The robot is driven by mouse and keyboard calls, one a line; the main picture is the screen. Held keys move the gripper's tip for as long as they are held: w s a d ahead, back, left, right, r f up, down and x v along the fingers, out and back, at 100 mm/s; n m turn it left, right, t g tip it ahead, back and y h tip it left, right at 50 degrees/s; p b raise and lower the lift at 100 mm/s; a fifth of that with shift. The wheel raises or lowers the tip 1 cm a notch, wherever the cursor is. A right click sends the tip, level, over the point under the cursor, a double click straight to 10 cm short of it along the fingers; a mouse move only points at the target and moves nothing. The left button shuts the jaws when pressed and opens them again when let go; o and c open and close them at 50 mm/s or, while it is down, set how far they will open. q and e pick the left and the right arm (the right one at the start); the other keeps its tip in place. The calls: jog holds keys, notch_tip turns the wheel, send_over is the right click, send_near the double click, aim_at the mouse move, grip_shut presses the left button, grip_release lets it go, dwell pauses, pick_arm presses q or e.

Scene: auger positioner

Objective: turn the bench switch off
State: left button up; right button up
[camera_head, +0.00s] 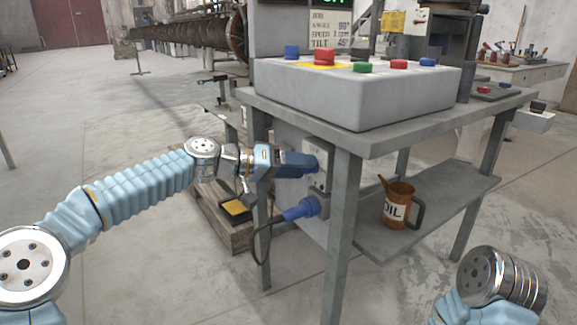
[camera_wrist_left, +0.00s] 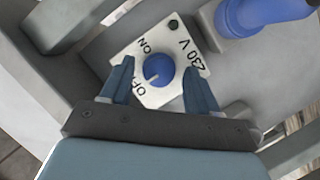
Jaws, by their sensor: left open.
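The bench switch is a blue rotary knob (camera_wrist_left: 159,70) on a pale square plate (camera_wrist_left: 125,50) marked ON, OFF and 230 V. A pale line on the knob points toward the lower left, on the side of the OFF lettering, which is partly covered by a finger. In the head view the switch plate (camera_head: 318,153) is on a box under the bench top. My left gripper (camera_head: 311,166) is at the plate, hiding much of the knob there. In the left wrist view its fingers (camera_wrist_left: 158,76) are open, one on each side of the knob, with visible gaps. My right gripper is out of view.
A blue plug (camera_head: 302,209) with a dark cable is just below the switch. Bench legs (camera_head: 342,225) stand close by. A brown oil can (camera_head: 398,205) is on the lower shelf. A control box (camera_head: 350,100) with coloured buttons sits on top. Open floor lies left.

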pick_arm(q)
jog(key=v, duration=1.3)
jog(key=shift+a, duration=0.35)
jog(key=shift+s, duration=0.15)
